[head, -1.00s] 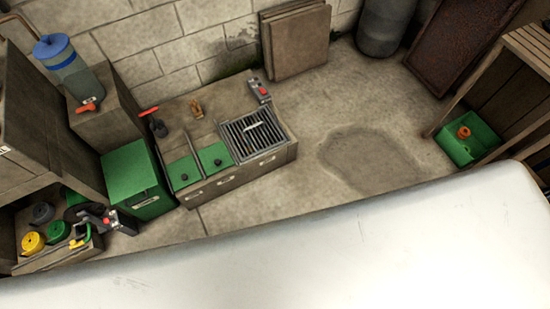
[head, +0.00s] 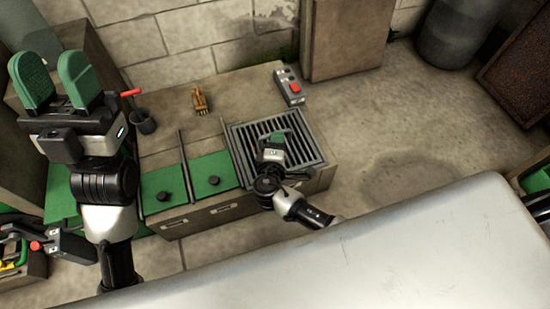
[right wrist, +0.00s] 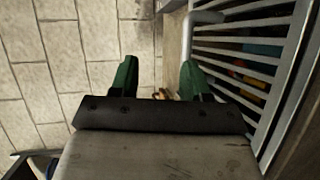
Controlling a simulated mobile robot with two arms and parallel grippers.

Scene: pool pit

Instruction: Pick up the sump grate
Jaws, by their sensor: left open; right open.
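The sump grate (head: 312,152) is a dark metal grid set in the top of the bench, at its right end. In the right wrist view its pale bars (right wrist: 240,55) run along the right side, with coloured things below them. A bent grey rod (right wrist: 203,18), seemingly its handle, rises beside the right finger. My right gripper (head: 275,138) is over the grate, hiding its middle; its green fingers are open in the right wrist view (right wrist: 158,80), with nothing visibly held. My left gripper (head: 58,80) is raised at the left, open and empty, away from the grate.
A grey control box with a red button (head: 289,87) stands behind the grate. A wooden brush-like item (head: 201,99) and a dark cup (head: 143,121) are on the bench. Green lids (head: 213,174) lie left of the grate. A white surface (head: 400,255) fills the foreground.

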